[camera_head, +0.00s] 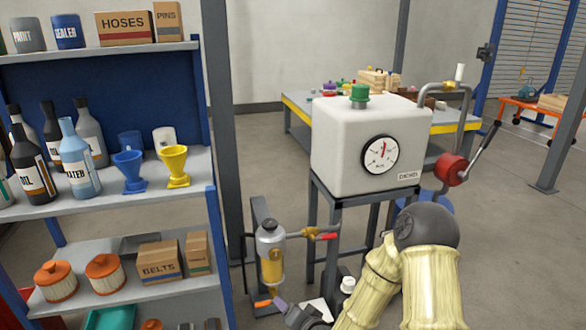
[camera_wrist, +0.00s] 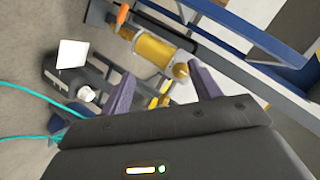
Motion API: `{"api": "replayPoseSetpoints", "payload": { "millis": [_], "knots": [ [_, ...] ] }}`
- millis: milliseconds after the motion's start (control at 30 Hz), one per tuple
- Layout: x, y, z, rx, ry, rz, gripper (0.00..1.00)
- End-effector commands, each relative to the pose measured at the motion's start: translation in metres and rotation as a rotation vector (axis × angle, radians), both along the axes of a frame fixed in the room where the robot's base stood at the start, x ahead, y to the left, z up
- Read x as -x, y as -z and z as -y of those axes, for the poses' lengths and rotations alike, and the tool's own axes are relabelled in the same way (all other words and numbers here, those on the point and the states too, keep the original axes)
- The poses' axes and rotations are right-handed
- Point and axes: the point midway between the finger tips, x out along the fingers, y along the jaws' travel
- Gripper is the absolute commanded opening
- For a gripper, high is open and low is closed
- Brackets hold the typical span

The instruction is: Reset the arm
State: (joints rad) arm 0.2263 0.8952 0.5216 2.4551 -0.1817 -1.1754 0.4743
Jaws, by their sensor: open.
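My gripper (camera_wrist: 162,80) is open, its two purple fingers apart with nothing held between them. In the wrist view, an amber filter cylinder (camera_wrist: 158,50) lies beyond the fingertips, and I cannot tell how close they are. My arm, in a pale yellow sleeve with a dark grey joint, is bent in front of the tank stand at the lower right.
The white diesel tank (camera_head: 347,155) on a dark stand and the red lever pump (camera_head: 452,168) are close to my arm. A shelf (camera_head: 130,205) with bottles, funnels and boxes stands left. A white cap (camera_wrist: 87,95) and a white card (camera_wrist: 73,53) lie near the gripper. A workbench (camera_head: 300,110) stands behind.

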Motion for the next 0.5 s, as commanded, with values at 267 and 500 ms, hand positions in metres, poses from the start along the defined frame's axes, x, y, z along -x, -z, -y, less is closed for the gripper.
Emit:
{"api": "replayPoseSetpoints", "payload": {
  "millis": [267,500],
  "knots": [
    [0.025,-0.024,0.047,0.399,-0.127,-0.153,0.62],
    [0.065,-0.06,0.097,0.646,-0.182,-0.325,0.62]
  ]
}}
